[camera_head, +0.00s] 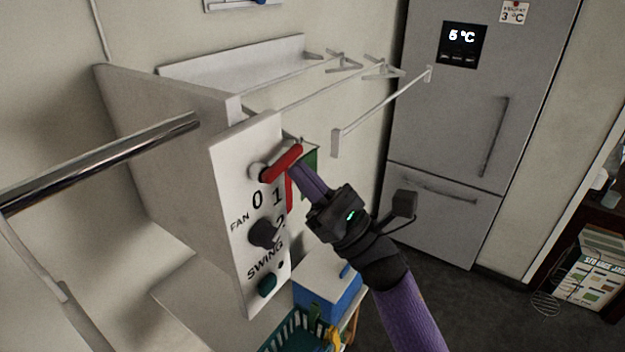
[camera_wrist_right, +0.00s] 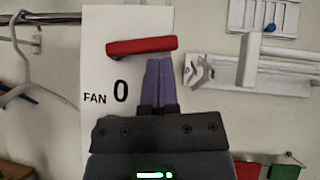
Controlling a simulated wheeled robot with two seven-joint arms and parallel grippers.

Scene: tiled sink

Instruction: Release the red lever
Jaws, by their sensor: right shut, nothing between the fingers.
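The red lever (camera_head: 282,163) is on the upper part of a white control panel (camera_head: 240,165) marked FAN and SWING. In the right wrist view the lever (camera_wrist_right: 142,46) lies nearly level, tilted slightly up to the right, above the "0". My right gripper (camera_head: 297,170) is shut and empty, its purple fingers side by side. Its fingertips (camera_wrist_right: 158,62) are just below the right half of the lever, very close; I cannot tell whether they touch it. My left gripper is not in view.
A dark knob (camera_head: 263,233) and a green button (camera_head: 267,285) sit lower on the panel. A metal rail (camera_head: 100,165) runs in from the left. White drying rods (camera_head: 385,112) stick out behind. A blue box (camera_head: 328,285) is below, and a grey fridge (camera_head: 475,120) stands at right.

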